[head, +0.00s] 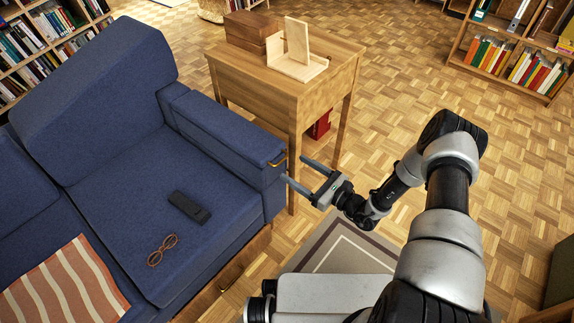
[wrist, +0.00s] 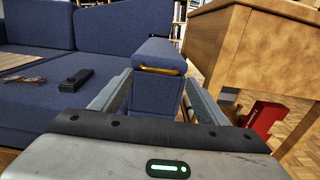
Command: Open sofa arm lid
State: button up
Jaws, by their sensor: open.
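The blue sofa's arm (head: 228,139) has a padded lid (head: 230,125) on top, lying flat and closed. A brass-coloured pull (head: 278,160) is at the front end of the lid. It also shows in the wrist view as a thin golden strip (wrist: 160,69) under the lid's front edge. My gripper (head: 296,171) is open and empty. Its fingers point at the front of the sofa arm, a little short of the pull. In the wrist view the sofa arm's front (wrist: 156,95) appears between the two fingers.
A wooden side table (head: 279,86) stands close beside the sofa arm, bearing wooden boxes. A red object (head: 320,125) is beneath it. A dark remote (head: 189,207) and glasses (head: 162,249) lie on the seat. Parquet floor is open to the right.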

jog(key=x, duration=0.5)
jog(key=shift+b, duration=0.35)
